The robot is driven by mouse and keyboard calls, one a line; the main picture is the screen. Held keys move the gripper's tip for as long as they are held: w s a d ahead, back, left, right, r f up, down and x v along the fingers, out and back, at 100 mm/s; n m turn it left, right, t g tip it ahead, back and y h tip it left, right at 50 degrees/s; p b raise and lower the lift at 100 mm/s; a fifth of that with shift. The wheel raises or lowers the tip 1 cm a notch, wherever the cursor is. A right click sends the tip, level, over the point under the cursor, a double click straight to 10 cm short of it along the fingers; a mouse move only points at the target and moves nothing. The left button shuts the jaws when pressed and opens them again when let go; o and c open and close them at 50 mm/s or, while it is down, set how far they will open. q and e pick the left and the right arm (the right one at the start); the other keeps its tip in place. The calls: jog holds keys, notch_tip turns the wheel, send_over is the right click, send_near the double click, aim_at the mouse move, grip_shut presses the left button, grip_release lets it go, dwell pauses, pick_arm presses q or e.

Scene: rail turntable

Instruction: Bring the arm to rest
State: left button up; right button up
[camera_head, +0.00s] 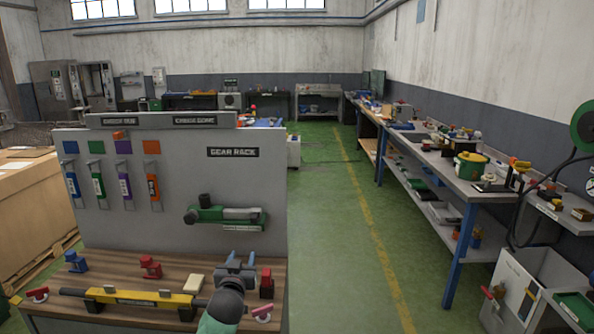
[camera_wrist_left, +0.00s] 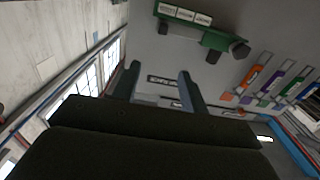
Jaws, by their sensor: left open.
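My left arm comes up from the bottom of the head view, and my left gripper (camera_head: 236,258) is over the right part of the wooden bench top (camera_head: 130,268), in front of the grey board. In the left wrist view the two fingers of this gripper (camera_wrist_left: 158,80) stand apart with nothing between them. The grey board (camera_head: 120,220) fills the background there, with a green and grey device (camera_head: 226,216) mounted on it above the fingers. The device also shows in the left wrist view (camera_wrist_left: 200,28). My right gripper is not in view.
A yellow bar on a dark rail (camera_head: 140,298) lies on the bench, with red and blue pieces around it. Coloured tags (camera_head: 97,176) hang on the board. A long workbench (camera_head: 440,160) runs along the right wall. The green floor (camera_head: 335,240) between is clear.

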pick_arm(q)
jog(key=s+f+g, duration=0.1)
jog(key=s+f, duration=0.1)
jog(key=f, duration=0.5)
jog(key=s+f+g, duration=0.2)
jog(key=f, duration=0.5)
jog(key=s+a+f+g, duration=0.1)
jog(key=s+f, duration=0.2)
jog(key=f, duration=0.4)
jog(key=shift+f+g, duration=0.3)
jog(key=s+f+m+g, duration=0.1)
jog(key=s+f+g, duration=0.7)
jog(key=s+f, duration=2.05)
jog(key=s+f+g, duration=0.2)
jog(key=s+f, duration=0.3)
jog(key=s, duration=0.4)
jog(key=s+f+g, duration=0.2)
jog(key=s+f, duration=0.4)
jog(key=s, duration=0.3)
jog(key=shift+s+a+m, duration=0.25)
jog(key=shift+s+m, duration=0.05)
jog(key=shift+s, duration=0.05)
jog(key=shift+r, duration=0.1)
